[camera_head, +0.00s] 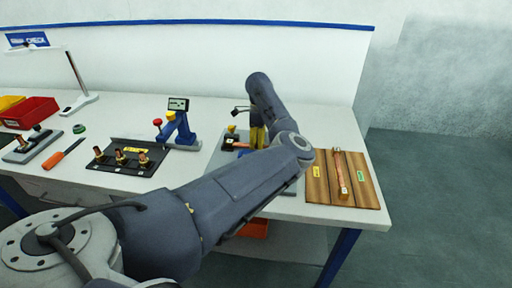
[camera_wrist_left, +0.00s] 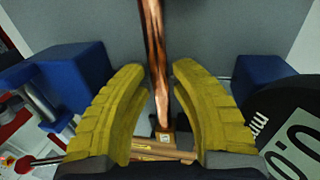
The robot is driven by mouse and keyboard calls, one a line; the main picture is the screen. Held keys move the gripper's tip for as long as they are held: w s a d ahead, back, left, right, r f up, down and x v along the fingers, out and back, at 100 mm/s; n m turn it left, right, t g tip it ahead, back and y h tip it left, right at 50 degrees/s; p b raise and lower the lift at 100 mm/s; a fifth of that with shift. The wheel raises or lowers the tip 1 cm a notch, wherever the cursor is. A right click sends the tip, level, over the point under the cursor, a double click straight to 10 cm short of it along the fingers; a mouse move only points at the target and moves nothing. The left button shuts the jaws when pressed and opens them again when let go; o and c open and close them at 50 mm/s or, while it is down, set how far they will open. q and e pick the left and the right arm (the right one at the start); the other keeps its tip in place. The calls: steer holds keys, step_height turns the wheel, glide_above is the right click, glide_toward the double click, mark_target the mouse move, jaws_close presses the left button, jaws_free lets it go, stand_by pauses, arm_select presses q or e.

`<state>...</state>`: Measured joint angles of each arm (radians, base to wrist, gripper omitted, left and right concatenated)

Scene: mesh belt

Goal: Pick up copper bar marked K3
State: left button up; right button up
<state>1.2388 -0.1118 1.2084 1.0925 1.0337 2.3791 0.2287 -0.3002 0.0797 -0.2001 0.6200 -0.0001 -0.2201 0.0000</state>
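My left gripper (camera_head: 258,136) has yellow fingers and points down over a grey plate (camera_head: 215,160) right of the table's middle. In the left wrist view, the gripper (camera_wrist_left: 159,75) is open, with a finger on each side of a long copper bar (camera_wrist_left: 155,55). Gaps show between the bar and both fingers. A small pale label sits at the bar's near end, too blurred to read. Another copper bar (camera_head: 341,172) lies on a wooden board (camera_head: 317,190) at the right. I cannot read K3 on any bar. My right gripper is not in view.
A blue stand (camera_head: 183,130) with a small display stands left of the gripper. A black tray (camera_head: 115,166) holds several copper fittings. A red bin (camera_head: 32,112) and an orange-handled tool (camera_head: 65,152) lie farther left. The table's right edge lies just beyond the board.

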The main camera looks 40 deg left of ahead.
arm_select(q)
steer(key=shift+f, duration=0.15)
jaws_close()
stand_by(0.5)
